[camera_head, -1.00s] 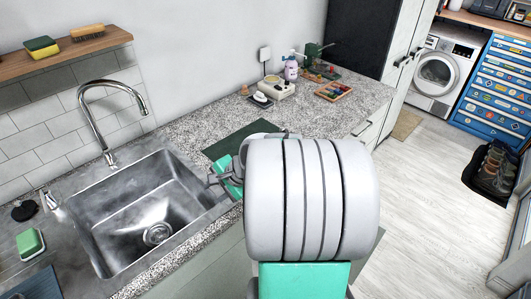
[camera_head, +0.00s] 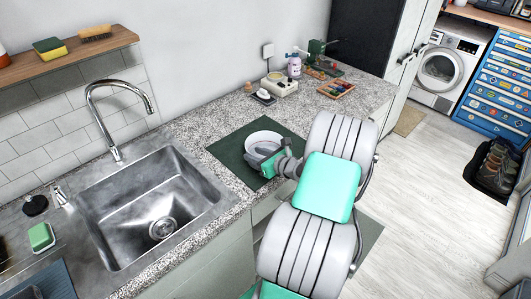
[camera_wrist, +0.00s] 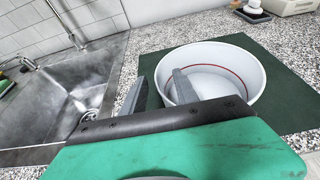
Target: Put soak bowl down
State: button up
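The soak bowl is a white round bowl (camera_head: 262,138) with a thin red line inside. It stands upright on the dark green mat (camera_head: 226,148) on the counter right of the sink, and appears empty. It also shows in the wrist view (camera_wrist: 235,62). My gripper (camera_head: 262,163) is at the bowl's near side. In the wrist view my gripper (camera_wrist: 160,90) has one finger outside the bowl's left wall and the other inside it. The fingers are apart, with a gap beside the wall, so it looks open around the rim.
The steel sink (camera_head: 100,205) with its tall tap (camera_head: 118,150) lies to the left. Behind the mat are a white device (camera_head: 283,84), a small dark dish (camera_head: 263,97), a pink-white bottle (camera_head: 294,66) and a tray of coloured pieces (camera_head: 337,89). Bare counter lies between.

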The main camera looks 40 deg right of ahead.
jog(key=shift+x, duration=1.2)
jog(key=shift+c, duration=0.6)
grip_shut()
